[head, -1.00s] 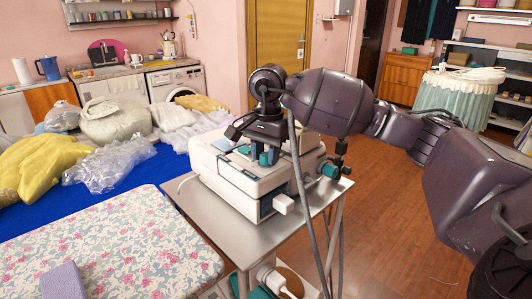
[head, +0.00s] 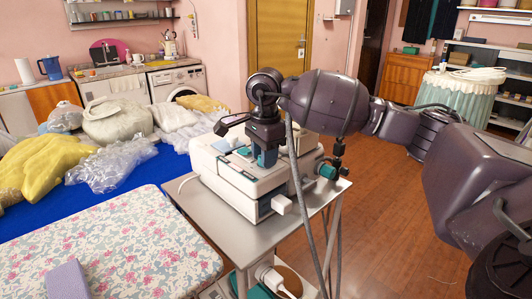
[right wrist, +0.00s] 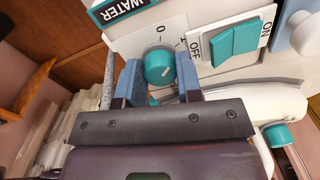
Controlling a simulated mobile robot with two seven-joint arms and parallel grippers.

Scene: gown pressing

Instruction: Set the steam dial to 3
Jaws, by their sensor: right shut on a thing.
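The steam dial (right wrist: 157,66) is a round teal knob on the white front panel of the steam station (head: 232,190). In the right wrist view the blue fingers of my right gripper (right wrist: 159,76) stand on either side of the knob, shut on it. A pale mark shows on the knob's lower right. A "0" is printed above the knob, with part of a scale line to its right; the other numbers are hidden or unreadable. In the head view my right gripper (head: 267,158) points down over the station, and the dial cannot be made out. My left gripper is not in view.
A teal ON/OFF rocker switch (right wrist: 232,42) sits close right of the dial, and a WATER label (right wrist: 122,8) is above. The station stands on a grey metal table (head: 240,236). A hose (head: 297,175) hangs beside my gripper. A floral pressing board (head: 130,240) lies at left.

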